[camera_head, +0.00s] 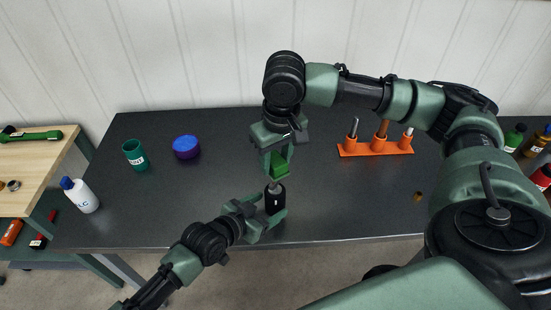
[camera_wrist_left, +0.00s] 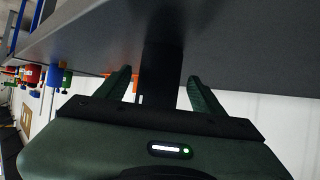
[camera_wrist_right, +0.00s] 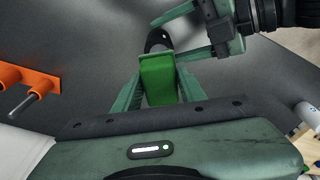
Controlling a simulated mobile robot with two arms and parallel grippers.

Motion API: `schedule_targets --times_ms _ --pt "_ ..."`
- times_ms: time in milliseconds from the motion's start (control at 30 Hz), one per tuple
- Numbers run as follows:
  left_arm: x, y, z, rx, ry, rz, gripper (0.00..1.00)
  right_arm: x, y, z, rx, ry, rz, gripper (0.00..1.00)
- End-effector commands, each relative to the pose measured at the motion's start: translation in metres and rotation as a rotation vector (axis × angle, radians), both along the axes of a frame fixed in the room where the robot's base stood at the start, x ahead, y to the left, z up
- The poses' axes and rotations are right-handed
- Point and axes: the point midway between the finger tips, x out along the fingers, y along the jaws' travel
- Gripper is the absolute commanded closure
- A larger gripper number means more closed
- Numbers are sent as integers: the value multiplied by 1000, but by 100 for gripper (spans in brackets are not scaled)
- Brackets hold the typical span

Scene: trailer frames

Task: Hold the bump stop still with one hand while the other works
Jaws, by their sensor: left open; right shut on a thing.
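The bump stop appears to be the black cylinder (camera_head: 275,203) with a light mark, standing upright near the table's front edge, a metal stud on top. My left gripper (camera_head: 269,207) is open, with its fingers on either side of the cylinder; in the left wrist view the dark cylinder (camera_wrist_left: 162,60) stands between the spread fingers, contact unclear. My right gripper (camera_head: 278,160) is shut on a green block (camera_head: 280,169) directly above the stud. In the right wrist view the green block (camera_wrist_right: 158,80) hides most of the stud and part of the cylinder (camera_wrist_right: 157,38).
On the dark table (camera_head: 225,220) are a green cup (camera_head: 135,155), a blue-purple round container (camera_head: 186,147) and an orange rack (camera_head: 376,146) holding several tools. A white bottle (camera_head: 80,195) stands at the left edge. A small brass piece (camera_head: 418,196) lies front right. The middle left is clear.

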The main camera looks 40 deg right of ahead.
Motion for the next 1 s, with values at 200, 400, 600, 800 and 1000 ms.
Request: schedule_targets --times_ms 200,400,600,800,1000 --pt "5 -18 -10 1 -1 0 32 0 0 0 0 0 0 91" --pt "7 -23 -13 0 0 1 32 0 0 0 0 0 0 91" --pt "7 -23 -13 0 0 0 32 0 0 0 0 0 0 91" --pt "7 -23 -13 0 0 1 71 0 0 0 0 0 0 91" --pt "7 -23 -13 0 0 1 71 0 0 0 0 0 0 91"
